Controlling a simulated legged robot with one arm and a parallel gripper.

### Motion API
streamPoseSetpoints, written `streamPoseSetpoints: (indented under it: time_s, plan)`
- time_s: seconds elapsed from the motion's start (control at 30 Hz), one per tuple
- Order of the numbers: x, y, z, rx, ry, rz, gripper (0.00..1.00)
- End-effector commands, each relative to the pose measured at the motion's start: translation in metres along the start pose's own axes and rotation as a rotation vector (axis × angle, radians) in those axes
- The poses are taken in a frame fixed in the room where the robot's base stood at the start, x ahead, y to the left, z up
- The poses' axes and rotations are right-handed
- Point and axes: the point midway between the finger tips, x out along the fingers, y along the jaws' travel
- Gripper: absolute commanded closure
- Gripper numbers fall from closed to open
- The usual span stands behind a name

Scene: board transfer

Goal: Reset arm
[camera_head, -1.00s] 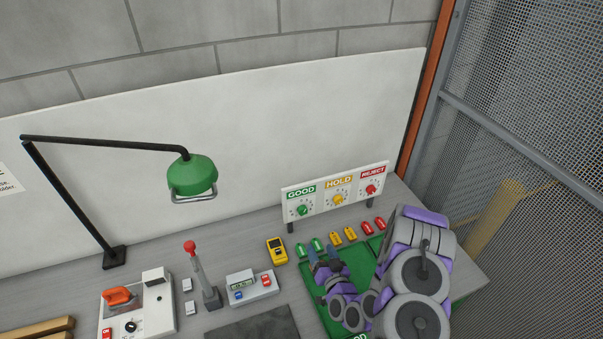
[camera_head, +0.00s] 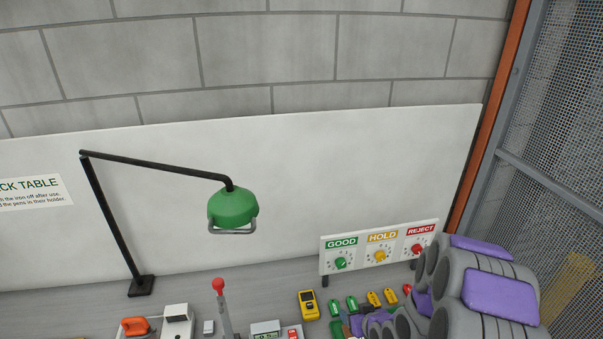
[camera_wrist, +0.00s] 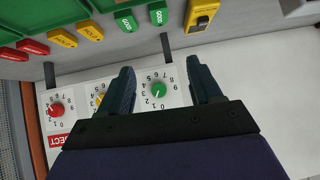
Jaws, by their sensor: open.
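My gripper (camera_wrist: 160,75) is open in the wrist view, with nothing between its two dark fingers. The green GOOD dial (camera_wrist: 158,90) shows between the fingers; I cannot tell how far beyond them it is. In the head view my arm reaches in from the lower right, and its purple and grey links hide part of the table. The gripper end (camera_head: 350,325) is small, low and partly cut off there, near the colored tags. The white dial panel (camera_head: 330,258) stands behind it, with GOOD, HOLD and REJECT dials.
Green, yellow and red tags lie in a row before the panel, including a green tag (camera_head: 335,307). A yellow meter (camera_head: 309,304), a red-knobbed lever (camera_head: 219,286) and a green lamp (camera_head: 233,206) stand to the left. A mesh fence (camera_head: 560,130) bounds the right side.

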Motion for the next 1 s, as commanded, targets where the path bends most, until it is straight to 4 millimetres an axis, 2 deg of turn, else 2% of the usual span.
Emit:
streamPoseSetpoints:
  time_s: [0.17, 0.47, 0.77, 1.0]
  plan:
    - [-0.019, 0.005, 0.003, -0.035, -0.127, 0.045, 0.36]
    - [-0.072, 0.006, 0.016, -0.033, -0.346, 0.122, 0.36]
    - [-0.142, -0.009, 0.038, 0.023, -0.545, 0.182, 0.36]
    - [-0.204, -0.034, 0.063, 0.09, -0.692, 0.202, 0.36]
